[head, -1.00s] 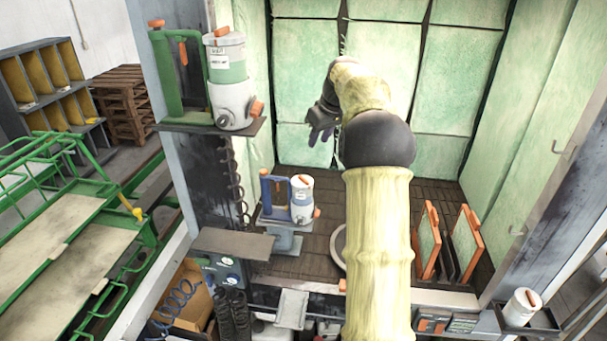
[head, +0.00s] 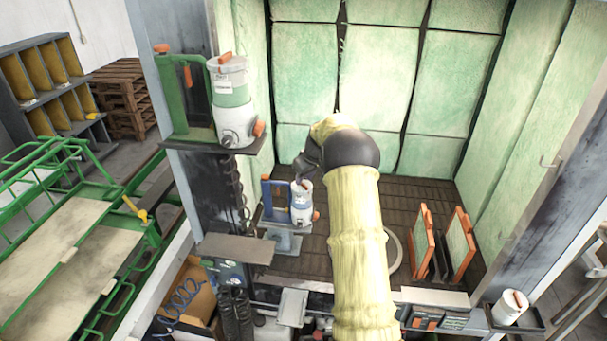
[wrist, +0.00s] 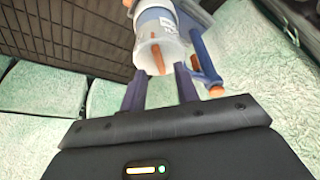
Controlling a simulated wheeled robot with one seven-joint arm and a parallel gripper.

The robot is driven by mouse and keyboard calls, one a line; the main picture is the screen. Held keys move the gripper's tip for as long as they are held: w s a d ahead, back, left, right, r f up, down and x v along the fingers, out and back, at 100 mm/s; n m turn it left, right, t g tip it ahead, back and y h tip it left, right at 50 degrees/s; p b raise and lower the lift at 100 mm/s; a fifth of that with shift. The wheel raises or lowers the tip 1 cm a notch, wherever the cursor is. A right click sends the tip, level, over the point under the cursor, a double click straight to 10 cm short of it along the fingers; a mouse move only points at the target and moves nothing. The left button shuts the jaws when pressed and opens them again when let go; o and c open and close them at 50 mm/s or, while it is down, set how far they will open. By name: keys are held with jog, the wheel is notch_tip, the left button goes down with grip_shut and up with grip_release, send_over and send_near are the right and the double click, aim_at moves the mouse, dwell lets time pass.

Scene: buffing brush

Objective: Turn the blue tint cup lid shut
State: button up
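The blue tint cup (head: 302,204) is white with a blue band and stands upright on a small shelf beside a blue handled frame (head: 275,200). In the wrist view the cup (wrist: 158,22) shows its pale round lid (wrist: 145,56) with an orange grip bar (wrist: 158,60). My gripper (wrist: 161,76) is open, with its two purple fingers apart. The bar lies between the fingertips in the picture; I cannot tell whether they touch it. In the head view my gripper (head: 304,168) is just above the cup and partly hides its lid.
A larger cup with a green band (head: 230,95) and a green frame (head: 180,95) stand on a shelf above left. Orange-edged panels (head: 460,243) stand at right in the booth. A white cup (head: 510,306) sits on a tray at lower right. The booth floor between is mostly clear.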

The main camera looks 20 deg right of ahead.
jog(key=shift+x, duration=0.8)
grip_shut()
jog(key=shift+a+m+b, duration=0.1)
jog(key=shift+m+b, duration=0.35)
jog(key=shift+m, duration=0.05)
jog(key=shift+a+f+m+h+b, duration=0.1)
jog(key=shift+f+m+h+b, duration=0.05)
jog(key=shift+m+h+b, duration=0.35)
jog(key=m+h+b, duration=0.1)
jog(key=m, duration=0.3)
jog(key=shift+a+b, duration=0.2)
jog(key=shift+b, duration=0.2)
